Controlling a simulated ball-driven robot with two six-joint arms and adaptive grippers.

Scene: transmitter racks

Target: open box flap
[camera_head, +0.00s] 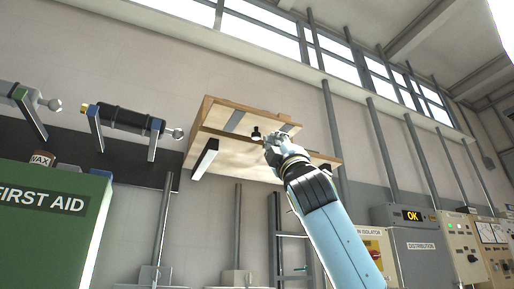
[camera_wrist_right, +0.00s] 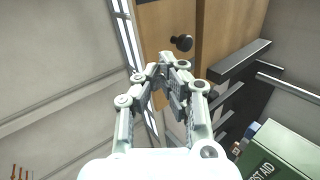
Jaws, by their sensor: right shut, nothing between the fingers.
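A wooden box (camera_head: 218,114) is fixed high on the wall, seen from below. A small dark knob (camera_head: 256,134) stands out from its wooden flap; the knob also shows in the wrist view (camera_wrist_right: 183,43), against brown wood (camera_wrist_right: 160,25). A dark line divides two wooden faces there; I cannot tell whether the flap is fully shut. My right gripper (camera_head: 268,137) is raised just right of the knob in the head view. In the wrist view its closed fingers (camera_wrist_right: 171,62) point at the wood just below the knob, empty and apparently apart from it. My left gripper is out of view.
A green first aid cabinet (camera_head: 60,235) with a jar on top stands at lower left. Cylindrical fittings (camera_head: 122,120) on brackets jut from the wall left of the box. Grey and cream electrical cabinets (camera_head: 425,245) stand at lower right. Vertical pipes run along the wall.

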